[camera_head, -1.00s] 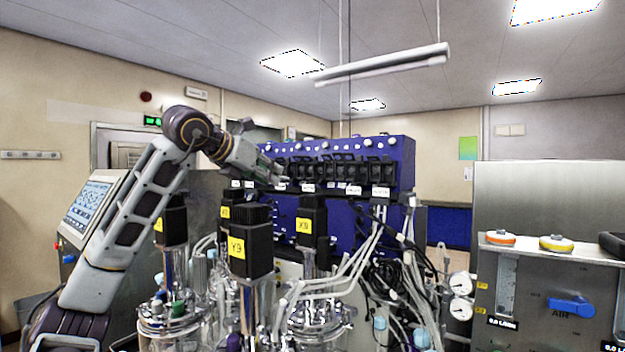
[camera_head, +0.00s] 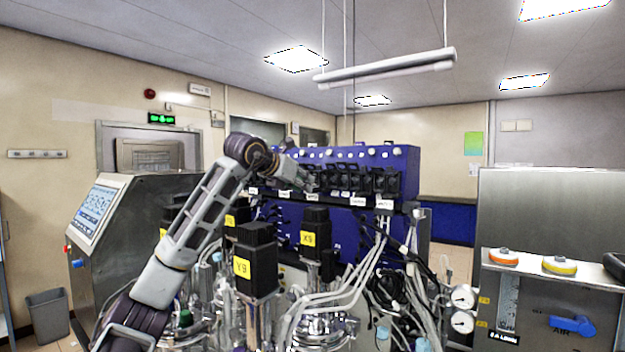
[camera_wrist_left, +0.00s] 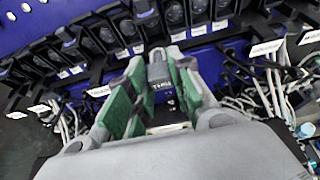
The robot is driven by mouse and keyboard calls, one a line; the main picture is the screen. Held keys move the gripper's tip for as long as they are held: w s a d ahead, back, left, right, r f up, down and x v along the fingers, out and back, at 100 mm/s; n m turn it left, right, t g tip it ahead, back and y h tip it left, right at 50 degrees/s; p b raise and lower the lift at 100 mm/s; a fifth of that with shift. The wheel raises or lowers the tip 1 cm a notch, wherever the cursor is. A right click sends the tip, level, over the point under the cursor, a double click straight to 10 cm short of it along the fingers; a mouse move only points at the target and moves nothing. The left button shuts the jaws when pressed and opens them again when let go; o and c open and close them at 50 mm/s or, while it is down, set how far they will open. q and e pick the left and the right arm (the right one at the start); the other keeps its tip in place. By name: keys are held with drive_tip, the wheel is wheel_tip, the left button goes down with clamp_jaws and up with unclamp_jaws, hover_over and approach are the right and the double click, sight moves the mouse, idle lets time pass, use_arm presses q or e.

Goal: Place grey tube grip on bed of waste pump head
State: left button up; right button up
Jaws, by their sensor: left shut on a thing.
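My left gripper (camera_head: 309,180) reaches up to the row of black pump heads on the blue pump tower. In the left wrist view its two green-padded fingers (camera_wrist_left: 157,72) are shut on a small grey block, which I take to be the grey tube grip (camera_wrist_left: 158,74). The grip sits between the fingertips, just in front of the pump row; I cannot tell whether it touches a pump bed. The black pump heads (camera_head: 365,180) also line the top of the wrist view (camera_wrist_left: 172,13). Their labels are too small to read, so I cannot tell which is the waste one. My right gripper is out of view.
The blue pump tower (camera_head: 405,158) stands behind the bioreactors. Pale tubes (camera_head: 350,290) and dark cables hang at the right. A control screen (camera_head: 92,212) stands left.

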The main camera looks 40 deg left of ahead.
use_arm(q)
drive_tip(key=shift+w+a, duration=0.1)
drive_tip(key=shift+w, duration=0.4)
drive_tip(key=shift+w, duration=0.1)
drive_tip(key=shift+w+a+r+p, duration=0.15)
drive_tip(key=shift+w+p, duration=0.85)
drive_tip(key=shift+w, duration=1.2)
drive_tip(key=shift+s+f, duration=0.1)
drive_tip(key=shift+f, duration=0.3)
drive_tip(key=shift+f, duration=0.2)
drive_tip(key=o, duration=0.9)
drive_tip(key=shift+o, duration=0.2)
